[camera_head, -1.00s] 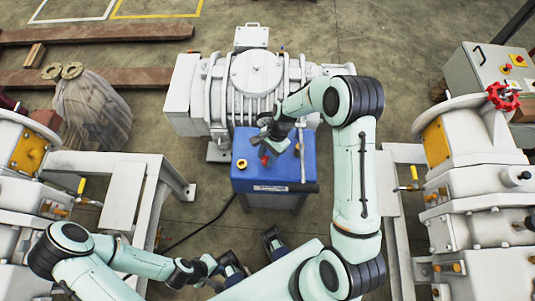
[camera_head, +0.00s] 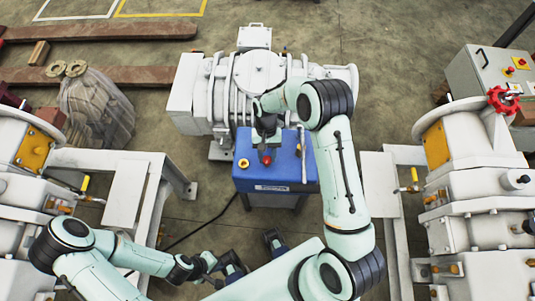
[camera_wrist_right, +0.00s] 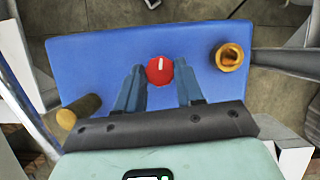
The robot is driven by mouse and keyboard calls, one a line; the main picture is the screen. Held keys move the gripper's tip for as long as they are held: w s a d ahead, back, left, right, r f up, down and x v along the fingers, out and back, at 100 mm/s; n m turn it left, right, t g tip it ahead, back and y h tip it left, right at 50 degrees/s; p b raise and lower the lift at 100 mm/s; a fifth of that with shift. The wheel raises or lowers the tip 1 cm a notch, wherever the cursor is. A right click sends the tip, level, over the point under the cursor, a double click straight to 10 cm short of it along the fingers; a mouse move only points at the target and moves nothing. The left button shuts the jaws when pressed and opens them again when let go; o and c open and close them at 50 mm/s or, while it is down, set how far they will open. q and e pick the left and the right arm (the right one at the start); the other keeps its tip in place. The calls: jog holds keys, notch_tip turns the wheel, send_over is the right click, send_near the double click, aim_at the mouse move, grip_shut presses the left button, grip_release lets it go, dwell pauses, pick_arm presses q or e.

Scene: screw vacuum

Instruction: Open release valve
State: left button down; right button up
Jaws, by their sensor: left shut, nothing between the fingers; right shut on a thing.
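The release valve shows as a round red knob (camera_head: 267,160) on the top of the blue unit (camera_head: 290,173). In the right wrist view the red knob (camera_wrist_right: 159,71) has a white mark that points up. My right gripper (camera_head: 266,149) reaches down over the blue top, and its two blue fingers (camera_wrist_right: 160,78) sit on either side of the knob, shut on it. My left gripper (camera_head: 236,270) is low in the head view, shut and empty, well away from the knob.
A brass port (camera_head: 244,163) is on the blue top left of the knob; a brass fitting (camera_wrist_right: 229,57) shows in the wrist view. A white pump (camera_head: 255,75) stands behind. White machines on frames flank both sides. A black cable (camera_head: 205,222) crosses the floor.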

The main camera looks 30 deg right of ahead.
aim_at(267, 157)
jog(key=shift+n, duration=0.5)
jog(key=o, duration=1)
jog(key=shift+o, duration=0.2)
jog(key=shift+r, duration=0.1)
notch_tip(267, 157, up, 20)
jog(key=p, duration=0.1)
